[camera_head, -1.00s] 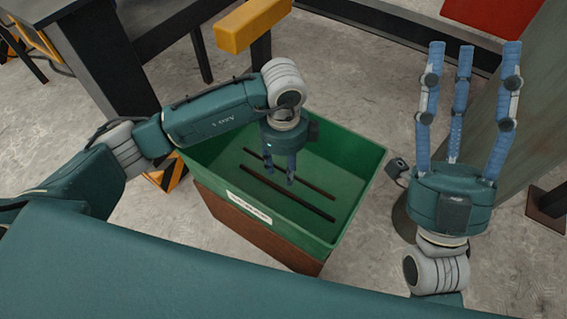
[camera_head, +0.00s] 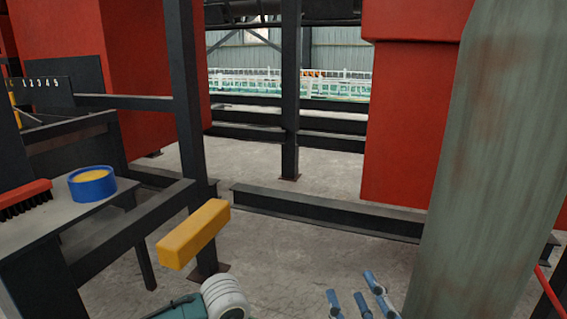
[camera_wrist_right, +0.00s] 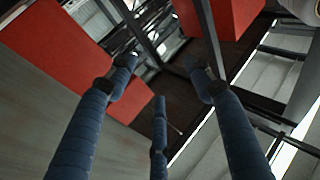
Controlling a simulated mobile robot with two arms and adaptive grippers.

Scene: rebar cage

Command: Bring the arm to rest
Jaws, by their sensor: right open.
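My right gripper (camera_head: 362,304) shows only by its blue fingertips at the bottom edge of the head view. They point up and stand apart. In the right wrist view its three blue fingers (camera_wrist_right: 160,105) are spread, with nothing between them. My left arm shows only as a grey and green joint at the bottom of the head view, left of centre. The left gripper is out of the picture.
A grey-green column (camera_head: 490,160) stands close on the right. A yellow block (camera_head: 193,234) is at lower centre-left. A bench (camera_head: 45,222) at left holds a blue tub (camera_head: 92,185) and a red brush (camera_head: 25,198). A dark beam (camera_head: 325,212) crosses the floor.

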